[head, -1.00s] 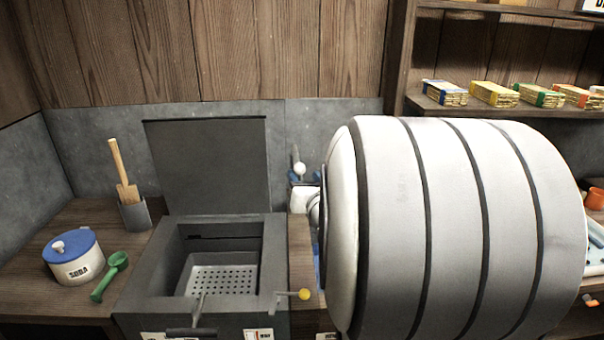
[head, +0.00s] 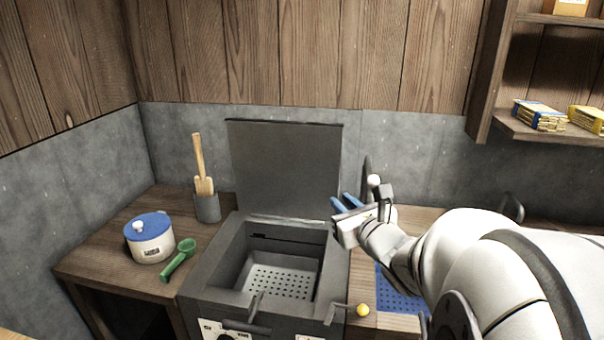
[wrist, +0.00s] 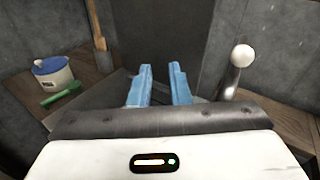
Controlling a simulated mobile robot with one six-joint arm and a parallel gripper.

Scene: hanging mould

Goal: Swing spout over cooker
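The cooker (head: 210,285) is a dark grey box with its lid (head: 284,168) standing open and a perforated basket inside. The spout (head: 367,165) appears as a dark upright piece with a white ball knob (head: 373,180) beside it, just right of the lid; my gripper hides its lower part. In the wrist view the knob (wrist: 242,55) tops a metal stem right of my fingers. My gripper (head: 343,202) has blue fingers near the cooker's back right corner, left of the knob. In the wrist view my gripper (wrist: 160,72) is open, with nothing between its fingers.
A yellow-knobbed lever (head: 362,310) sticks out at the cooker's front right. A blue perforated mat (head: 398,300) lies right of the cooker.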

